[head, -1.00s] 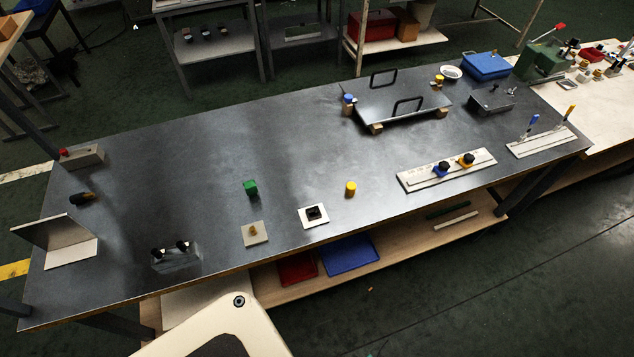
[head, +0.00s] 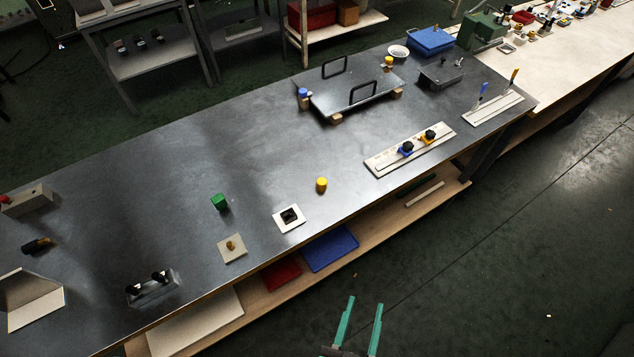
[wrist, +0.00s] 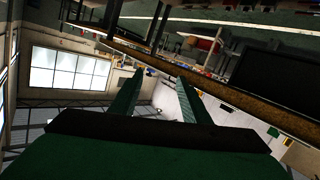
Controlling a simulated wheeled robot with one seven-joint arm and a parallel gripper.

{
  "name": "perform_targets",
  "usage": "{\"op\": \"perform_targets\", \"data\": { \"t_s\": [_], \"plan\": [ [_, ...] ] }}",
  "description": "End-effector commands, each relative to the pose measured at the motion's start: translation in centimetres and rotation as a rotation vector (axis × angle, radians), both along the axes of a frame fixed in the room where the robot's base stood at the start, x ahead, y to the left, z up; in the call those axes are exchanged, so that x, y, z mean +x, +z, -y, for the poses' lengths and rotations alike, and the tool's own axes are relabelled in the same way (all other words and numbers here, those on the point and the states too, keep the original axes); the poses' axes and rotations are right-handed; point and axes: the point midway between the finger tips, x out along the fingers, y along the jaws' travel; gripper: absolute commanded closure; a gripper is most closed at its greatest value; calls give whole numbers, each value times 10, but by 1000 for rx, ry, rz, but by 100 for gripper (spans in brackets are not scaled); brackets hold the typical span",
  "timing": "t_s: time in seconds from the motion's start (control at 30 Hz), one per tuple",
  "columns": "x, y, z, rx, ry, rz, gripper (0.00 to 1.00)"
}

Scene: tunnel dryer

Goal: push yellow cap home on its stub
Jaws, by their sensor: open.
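A yellow cap (head: 321,185) stands upright on the dark table (head: 270,130), right of the middle of its near part. A brass-coloured stub (head: 231,245) rises from a pale square plate (head: 233,256) to the left of the cap, near the table's front edge. The cap and the stub are apart. My gripper (head: 364,303), with two green fingers, is open and empty in front of the table, over the floor. It is well away from the cap. The wrist view also shows the open fingers (wrist: 155,98), with neither cap nor stub clearly visible.
A white plate with a black square socket (head: 289,217) lies between the stub and the cap. A green block (head: 219,202) stands behind the stub. A lower shelf holds red and blue trays (head: 331,249).

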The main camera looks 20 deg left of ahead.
Motion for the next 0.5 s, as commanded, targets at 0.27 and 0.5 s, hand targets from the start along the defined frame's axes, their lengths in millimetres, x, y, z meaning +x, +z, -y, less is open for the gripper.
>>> {"op": "perform_targets", "data": {
  "t_s": [0.27,0.5],
  "plan": [
    [110,15,46,-179,-45,74,57],
    [197,55,83,-261,-166,141,57]
  ]
}}
